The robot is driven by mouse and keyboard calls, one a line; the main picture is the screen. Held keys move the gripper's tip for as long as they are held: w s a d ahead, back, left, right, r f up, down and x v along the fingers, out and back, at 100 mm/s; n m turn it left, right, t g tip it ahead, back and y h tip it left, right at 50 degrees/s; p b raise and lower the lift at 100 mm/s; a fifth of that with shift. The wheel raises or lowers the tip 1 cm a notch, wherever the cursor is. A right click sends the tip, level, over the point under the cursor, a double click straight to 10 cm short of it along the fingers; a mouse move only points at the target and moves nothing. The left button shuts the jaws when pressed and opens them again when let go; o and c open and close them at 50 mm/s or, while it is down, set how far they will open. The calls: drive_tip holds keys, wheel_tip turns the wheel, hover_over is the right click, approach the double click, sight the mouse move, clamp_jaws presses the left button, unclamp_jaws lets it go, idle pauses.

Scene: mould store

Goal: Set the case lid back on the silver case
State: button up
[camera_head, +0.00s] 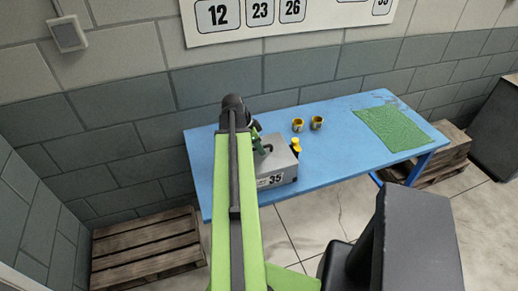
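The silver case (284,176) stands on the blue table (335,162), left of its middle, with a label reading 35 on its front. Its top looks covered by a flat grey surface (279,151); I cannot tell whether this is the case lid, or whether it is seated. My gripper (262,147) is over the left part of this top, beside a small dark handle-like part. My arm hides the left side of the case, and the fingers are too small to tell open from shut.
A green mat (394,127) lies at the table's right. Wooden pallets (147,250) (440,160) flank the table. The table's middle is clear.

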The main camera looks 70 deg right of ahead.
drive_tip(key=p+v, duration=0.9)
drive_tip(key=v, duration=0.2)
drive_tip(key=shift+r+p, duration=0.25)
drive_tip(key=shift+p, duration=0.05)
drive_tip(key=shift+a, duration=0.1)
drive_tip(key=w+a+f+n+t, duration=0.25)
drive_tip(key=w+a+n, duration=1.25)
drive_tip(key=w+a, duration=1.1)
drive_tip(key=w+a+n+y, duration=0.1)
drive_tip(key=a+n, duration=0.5)
drive_tip(key=a, duration=0.9)
drive_tip(key=w+a+n+t+y, duration=0.1)
drive_tip(key=w+a+n, duration=0.3)
drive_tip(key=a, duration=1)
drive_tip(key=n, duration=0.3)
drive_tip(key=shift+w+a+r+y, duration=0.25)
drive_tip(key=shift+a+r+y, duration=0.1)
drive_tip(key=shift+a+y, duration=0.05)
